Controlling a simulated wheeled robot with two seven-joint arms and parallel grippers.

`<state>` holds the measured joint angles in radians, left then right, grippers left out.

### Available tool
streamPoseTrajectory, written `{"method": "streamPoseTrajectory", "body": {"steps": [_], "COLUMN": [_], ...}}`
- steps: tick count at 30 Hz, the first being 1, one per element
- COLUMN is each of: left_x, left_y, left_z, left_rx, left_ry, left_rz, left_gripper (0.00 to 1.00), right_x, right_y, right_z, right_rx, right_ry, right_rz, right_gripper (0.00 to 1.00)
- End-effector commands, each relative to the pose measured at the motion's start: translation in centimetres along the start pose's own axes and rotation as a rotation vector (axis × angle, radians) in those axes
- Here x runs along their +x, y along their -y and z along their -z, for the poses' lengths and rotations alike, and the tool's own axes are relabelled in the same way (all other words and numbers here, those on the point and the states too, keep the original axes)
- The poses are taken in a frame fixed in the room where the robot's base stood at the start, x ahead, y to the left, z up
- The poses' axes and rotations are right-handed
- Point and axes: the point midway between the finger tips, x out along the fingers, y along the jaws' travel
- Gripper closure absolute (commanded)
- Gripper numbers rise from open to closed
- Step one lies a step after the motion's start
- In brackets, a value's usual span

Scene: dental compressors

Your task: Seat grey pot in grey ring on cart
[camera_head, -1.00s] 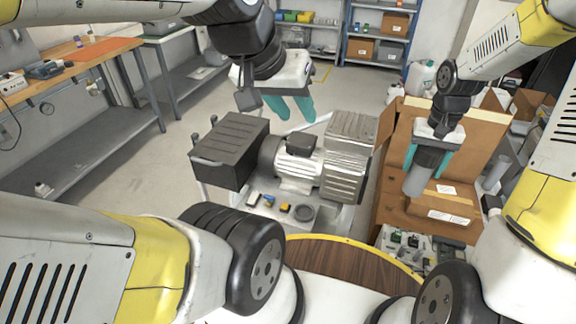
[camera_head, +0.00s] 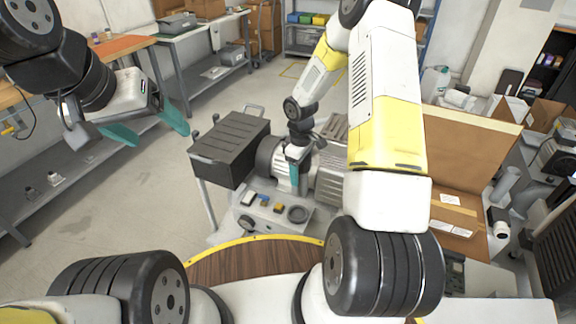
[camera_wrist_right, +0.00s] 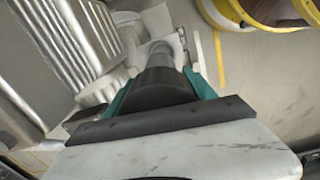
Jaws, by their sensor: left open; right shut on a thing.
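The grey pot (camera_head: 304,178) is a plain cylinder held in my right gripper (camera_head: 298,174), above the cart (camera_head: 262,214). In the right wrist view the pot (camera_wrist_right: 162,80) sits between the teal fingers, which are shut on it. The grey ring (camera_head: 298,214) lies on the cart top, at the right end of a row of small parts. The pot is above the ring in the picture and apart from it. My left gripper (camera_head: 150,128) is open and empty, left of the cart.
A black box (camera_head: 230,148) and a finned compressor (camera_head: 330,178) stand close to the pot. Small blue (camera_head: 263,201) and yellow (camera_head: 278,208) parts lie left of the ring. Cardboard boxes (camera_head: 455,215) are at the right. A workbench (camera_head: 130,50) lines the left.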

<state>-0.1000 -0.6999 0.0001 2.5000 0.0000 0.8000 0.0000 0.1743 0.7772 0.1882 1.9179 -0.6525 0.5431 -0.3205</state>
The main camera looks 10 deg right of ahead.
Motion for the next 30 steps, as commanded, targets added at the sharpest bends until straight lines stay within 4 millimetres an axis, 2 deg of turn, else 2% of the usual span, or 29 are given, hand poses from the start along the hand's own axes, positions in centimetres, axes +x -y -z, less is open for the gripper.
{"method": "streamPoseTrajectory", "body": {"steps": [1,3,6,12,30], "left_x": [0.0,0.0,0.0,0.0,0.0], "left_y": [0.0,0.0,0.0,0.0,0.0], "left_z": [0.0,0.0,0.0,0.0,0.0], "left_rx": [0.000,0.000,0.000,0.000,0.000], "left_ry": [0.000,0.000,0.000,0.000,0.000], "left_rz": [0.000,0.000,0.000,0.000,0.000], "left_gripper": [0.23,0.23,0.23,0.23,0.23], "right_x": [1.9,3.8,5.6,7.2,12.1], "right_y": [0.1,0.1,0.1,0.3,0.3], "right_z": [0.1,0.3,0.6,0.8,0.9], "right_rx": [-0.087,-0.197,-0.307,-0.385,-0.383], "right_ry": [-0.002,-0.008,-0.017,-0.024,-0.024], "right_rz": [0.008,0.011,0.013,0.014,0.014], "right_gripper": [1.00,1.00,1.00,1.00,1.00]}}
